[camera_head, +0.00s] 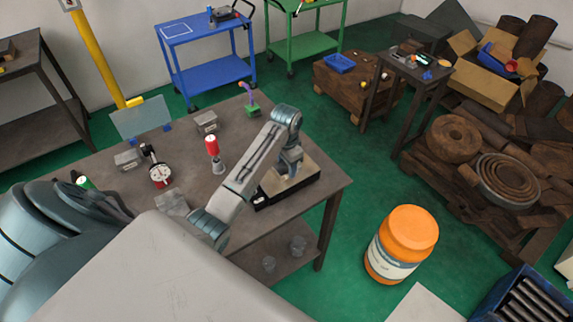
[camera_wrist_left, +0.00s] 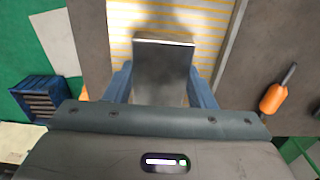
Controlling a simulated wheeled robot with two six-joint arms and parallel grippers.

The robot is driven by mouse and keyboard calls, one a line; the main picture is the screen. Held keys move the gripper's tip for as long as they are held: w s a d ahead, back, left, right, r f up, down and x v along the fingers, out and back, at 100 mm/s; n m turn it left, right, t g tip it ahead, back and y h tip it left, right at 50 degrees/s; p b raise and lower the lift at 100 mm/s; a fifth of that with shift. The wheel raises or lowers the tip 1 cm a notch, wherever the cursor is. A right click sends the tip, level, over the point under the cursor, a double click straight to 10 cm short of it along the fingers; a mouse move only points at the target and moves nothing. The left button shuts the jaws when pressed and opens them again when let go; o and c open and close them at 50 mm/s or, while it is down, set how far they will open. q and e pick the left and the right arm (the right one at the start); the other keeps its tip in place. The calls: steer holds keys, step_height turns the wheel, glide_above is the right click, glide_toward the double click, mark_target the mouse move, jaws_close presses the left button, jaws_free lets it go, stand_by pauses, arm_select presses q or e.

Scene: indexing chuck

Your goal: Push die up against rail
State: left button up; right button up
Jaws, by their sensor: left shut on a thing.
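My left gripper (camera_head: 289,166) points down over a chuck (camera_head: 302,192) with a dark base at the right end of the grey table. In the left wrist view its blue fingers (camera_wrist_left: 162,90) are shut on a dark grey block, the die (camera_wrist_left: 162,65), one on each side. The chuck's top (camera_wrist_left: 170,17) has yellow stripes. A grey rail (camera_wrist_left: 232,42) runs along its right side. Striped surface shows between the die and the rail, so they look apart. The die's underside is hidden, so I cannot tell its contact with the chuck. My right gripper is not in view.
An orange-handled tool (camera_wrist_left: 274,98) is right of the rail. On the table (camera_head: 330,182) stand a red-topped piece (camera_head: 212,146), a dial gauge (camera_head: 160,177), grey blocks (camera_head: 206,122) and a green piece (camera_head: 252,109). An orange drum (camera_head: 408,232) stands on the floor.

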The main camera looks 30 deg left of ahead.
arm_select(q)
steer(key=shift+w+a, duration=0.1)
steer(key=shift+a, duration=0.1)
steer(key=shift+a, duration=0.15)
steer(key=shift+w+a, duration=0.2)
steer(key=shift+a, duration=0.3)
steer(key=shift+w+a, duration=0.25)
steer(key=shift+a, duration=0.2)
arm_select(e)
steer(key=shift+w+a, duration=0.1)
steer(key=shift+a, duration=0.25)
arm_select(q)
steer(key=shift+a+r, duration=0.1)
steer(key=shift+a, duration=0.05)
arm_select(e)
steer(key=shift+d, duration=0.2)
arm_select(q)
steer(key=shift+r, duration=0.1)
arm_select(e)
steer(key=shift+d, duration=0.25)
arm_select(q)
steer(key=shift+w+a, duration=0.1)
